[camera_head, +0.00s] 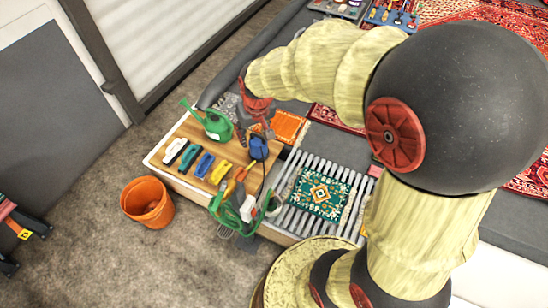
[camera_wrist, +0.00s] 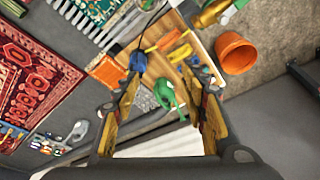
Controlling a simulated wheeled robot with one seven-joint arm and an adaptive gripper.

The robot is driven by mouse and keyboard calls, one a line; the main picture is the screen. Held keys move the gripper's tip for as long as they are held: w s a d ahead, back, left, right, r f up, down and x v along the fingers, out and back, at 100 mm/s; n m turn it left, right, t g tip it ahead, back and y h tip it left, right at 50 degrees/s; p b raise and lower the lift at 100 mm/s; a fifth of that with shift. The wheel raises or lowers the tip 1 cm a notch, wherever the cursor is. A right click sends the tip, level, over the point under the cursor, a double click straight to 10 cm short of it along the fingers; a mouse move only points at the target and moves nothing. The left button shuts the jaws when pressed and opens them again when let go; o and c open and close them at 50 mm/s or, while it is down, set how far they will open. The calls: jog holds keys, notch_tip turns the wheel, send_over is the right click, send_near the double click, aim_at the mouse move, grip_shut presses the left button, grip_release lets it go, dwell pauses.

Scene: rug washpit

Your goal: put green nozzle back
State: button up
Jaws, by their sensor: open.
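I cannot make out a separate green nozzle for certain. A green watering can (camera_head: 217,126) with a long spout stands at the back of the wooden bench top (camera_head: 166,136); it also shows in the wrist view (camera_wrist: 165,93). A green hose (camera_head: 222,212) hangs at the front edge of the bench, with small parts too blurred to tell. My gripper (camera_head: 254,112) is over the back of the bench, right of the watering can. In the wrist view my gripper (camera_wrist: 164,78) is open and empty, with the can appearing between its fingers.
White, teal, blue and yellow brushes (camera_head: 204,165) lie in a row on the bench. A dark blue object (camera_head: 259,148) stands right of them. An orange bucket (camera_head: 147,202) stands on the floor at left.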

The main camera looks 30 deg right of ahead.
jog(key=s+a+r+t, duration=0.1)
jog(key=s+a+r, duration=0.1)
jog(key=s+r, duration=0.5)
jog(key=s+a+r+t, duration=0.1)
jog(key=s+a+r, duration=0.1)
jog(key=s+r, duration=0.5)
jog(key=s, duration=0.5)
jog(key=shift+s+n, duration=0.3)
jog(key=shift+a+r, duration=0.1)
jog(key=shift+r, duration=0.05)
jog(key=shift+c, duration=0.4)
